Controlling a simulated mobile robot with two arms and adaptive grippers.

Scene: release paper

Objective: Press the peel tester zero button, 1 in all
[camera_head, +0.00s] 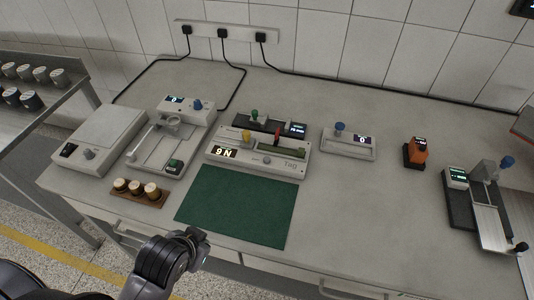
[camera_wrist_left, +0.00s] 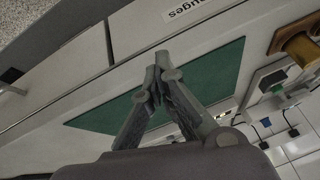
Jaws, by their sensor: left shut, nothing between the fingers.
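A pale device with a "9 N" display (camera_head: 222,153) and colored knobs stands behind the mat. At the far right stands a device with a black base, a small screen and a metal rail (camera_head: 482,205). I cannot tell surely which is the peel tester; no zero button label is readable. My gripper is apart from both. My right gripper is not in view.
The green mat (camera_head: 240,208) lies flat at the front. The front right tabletop is clear.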

